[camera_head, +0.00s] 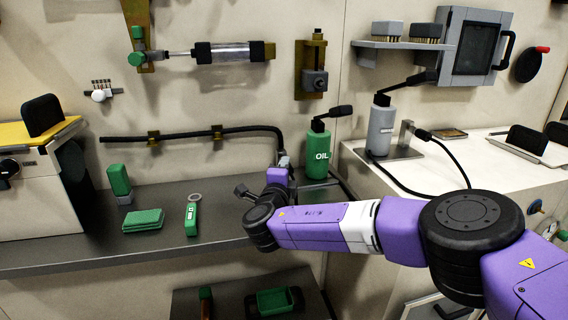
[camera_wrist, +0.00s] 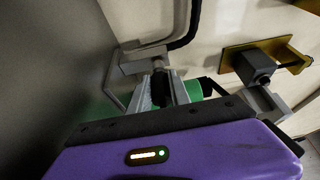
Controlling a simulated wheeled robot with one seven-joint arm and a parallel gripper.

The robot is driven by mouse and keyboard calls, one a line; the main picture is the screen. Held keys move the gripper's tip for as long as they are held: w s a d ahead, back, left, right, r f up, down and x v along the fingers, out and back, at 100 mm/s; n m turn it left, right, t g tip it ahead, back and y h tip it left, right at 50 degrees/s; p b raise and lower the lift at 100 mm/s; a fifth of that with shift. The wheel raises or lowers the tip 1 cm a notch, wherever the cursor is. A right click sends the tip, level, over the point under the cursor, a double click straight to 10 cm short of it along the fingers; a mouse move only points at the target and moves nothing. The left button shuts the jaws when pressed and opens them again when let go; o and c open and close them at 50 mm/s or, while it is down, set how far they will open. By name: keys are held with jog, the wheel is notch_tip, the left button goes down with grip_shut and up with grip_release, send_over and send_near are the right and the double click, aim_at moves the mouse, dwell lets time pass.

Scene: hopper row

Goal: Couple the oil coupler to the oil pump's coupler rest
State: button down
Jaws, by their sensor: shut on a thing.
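The oil pump (camera_head: 317,155) is a green bottle labelled OIL with a black spout, standing at the right end of the dark bench. My gripper (camera_head: 281,166) is just left of it, low against the wall. In the wrist view my gripper (camera_wrist: 163,91) is shut on a dark, slim piece that I take for the oil coupler (camera_wrist: 160,76). A grey angled block (camera_wrist: 141,60), possibly the coupler rest, is right at the fingertips. I cannot tell whether the coupler is seated in it or only beside it. Green of the bottle (camera_wrist: 193,89) shows behind the fingers.
A black hose (camera_head: 185,134) runs along the wall to just above my gripper.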

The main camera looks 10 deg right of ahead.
jog(key=c, duration=1.1)
grip_release()
